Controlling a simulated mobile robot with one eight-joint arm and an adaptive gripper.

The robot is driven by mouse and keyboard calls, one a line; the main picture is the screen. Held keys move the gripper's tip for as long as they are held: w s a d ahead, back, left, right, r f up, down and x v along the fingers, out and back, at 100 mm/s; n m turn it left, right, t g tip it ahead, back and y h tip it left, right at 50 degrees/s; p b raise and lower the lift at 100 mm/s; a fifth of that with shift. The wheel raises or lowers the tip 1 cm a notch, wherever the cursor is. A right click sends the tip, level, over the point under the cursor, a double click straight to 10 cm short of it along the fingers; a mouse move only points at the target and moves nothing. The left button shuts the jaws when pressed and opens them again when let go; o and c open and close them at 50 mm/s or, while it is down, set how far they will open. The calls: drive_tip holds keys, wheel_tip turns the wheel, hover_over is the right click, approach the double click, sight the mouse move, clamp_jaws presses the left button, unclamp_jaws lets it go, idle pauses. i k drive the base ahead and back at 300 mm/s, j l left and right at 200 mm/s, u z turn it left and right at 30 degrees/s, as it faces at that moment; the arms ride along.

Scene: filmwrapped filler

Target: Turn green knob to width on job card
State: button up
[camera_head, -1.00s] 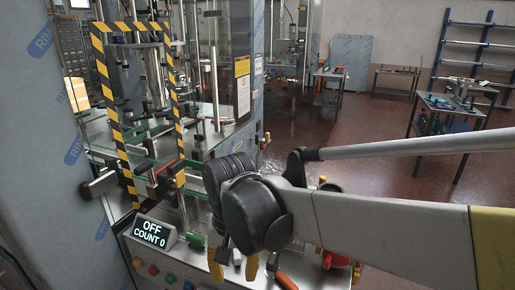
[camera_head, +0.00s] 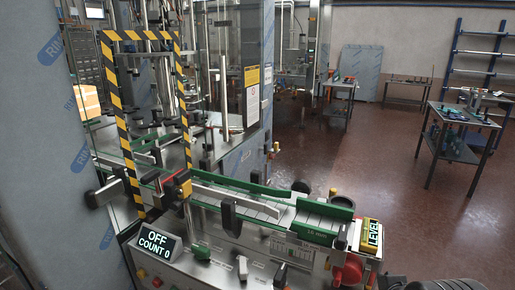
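A small green knob-like part (camera_head: 201,253) shows on the machine's front, just right of the display. I cannot tell for sure that it is the task's green knob, and its setting is too small to read. A white printed label (camera_head: 293,251) is on the front of the conveyor. I cannot tell whether it is the job card, and its text is not legible. My gripper is out of view. Only a dark rounded part of my arm shows at the bottom right corner, apart from the green part.
A display (camera_head: 156,246) reads OFF, COUNT 0. A green-edged conveyor (camera_head: 240,203) runs to a yellow LEVEL block (camera_head: 371,234) and a red knob (camera_head: 347,271). A yellow-black striped frame (camera_head: 118,118) stands at left. Open floor lies at right, before a workbench (camera_head: 460,120).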

sight(202, 252)
drive_tip(key=k+l+z, duration=0.1)
drive_tip(key=z, duration=0.35)
drive_tip(key=l+z, duration=0.15)
drive_tip(key=z, duration=0.3)
drive_tip(key=k+l+z, duration=0.1)
drive_tip(key=z, duration=0.35)
drive_tip(key=l+z, duration=0.3)
drive_tip(key=z, duration=0.15)
drive_tip(key=l+z, duration=0.2)
drive_tip(key=z, duration=0.25)
